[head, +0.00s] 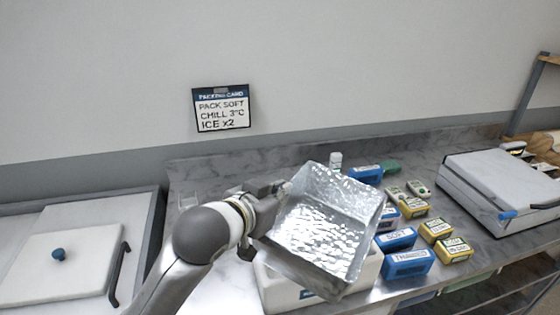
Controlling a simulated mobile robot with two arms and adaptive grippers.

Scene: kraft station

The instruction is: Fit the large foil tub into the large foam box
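The large foil tub (318,228) is a shiny silver, crinkled open tray. My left gripper (272,196) is shut on its left rim, and the tub hangs tilted with its open side facing the camera. The white foam box (277,293) stands on the counter below and behind the tub. The tub covers most of the box, so its inside is hidden. I cannot tell whether the tub touches the box. My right gripper is not in view.
Several blue packs (407,263) and yellow packs (453,249) lie on the steel counter right of the box. A white lidded case (495,190) stands farther right. A white lid with a blue knob (58,254) is at the left. A packing card (222,108) hangs on the wall.

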